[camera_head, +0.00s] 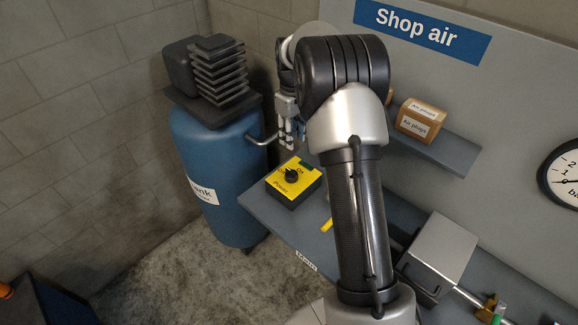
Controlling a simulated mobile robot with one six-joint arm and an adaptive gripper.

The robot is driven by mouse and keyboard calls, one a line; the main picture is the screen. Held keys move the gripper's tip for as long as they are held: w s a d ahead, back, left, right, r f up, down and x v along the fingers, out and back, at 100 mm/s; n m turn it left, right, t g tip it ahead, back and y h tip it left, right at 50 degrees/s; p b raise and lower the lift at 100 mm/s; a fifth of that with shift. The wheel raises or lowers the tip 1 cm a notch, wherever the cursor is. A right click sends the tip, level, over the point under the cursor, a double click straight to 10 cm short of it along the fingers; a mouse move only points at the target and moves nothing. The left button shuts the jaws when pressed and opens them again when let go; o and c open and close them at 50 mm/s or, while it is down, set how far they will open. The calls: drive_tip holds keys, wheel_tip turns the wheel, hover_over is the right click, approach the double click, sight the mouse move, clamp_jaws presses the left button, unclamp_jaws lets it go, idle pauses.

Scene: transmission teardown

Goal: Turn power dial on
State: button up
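The power dial is a round black knob (292,175) on top of a yellow and black box (288,189). The box sits at the left end of the grey bench (265,215). "Power" is printed on its near side and small labels, one reading ON, stand behind the knob. The knob's pointer seems to face left, but it is too small to be sure. My gripper (288,141) hangs fingers-down above and behind the box, apart from the knob. My arm hides part of the gripper's surroundings, and the gap between its fingers is unclear.
A blue tank (215,160) with a finned compressor (215,68) stands left of the bench, its pipe (262,138) close to my gripper. A shelf (440,148) holds a cardboard box (421,121). A metal box (440,253) and a yellow item (327,225) lie on the bench.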

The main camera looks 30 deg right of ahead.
sight(291, 171)
wheel_tip(291, 171, down, 14)
drive_tip(key=shift+f+b, duration=0.2)
drive_tip(key=shift+b, duration=0.95)
drive_tip(key=shift+c, duration=0.5)
clamp_jaws()
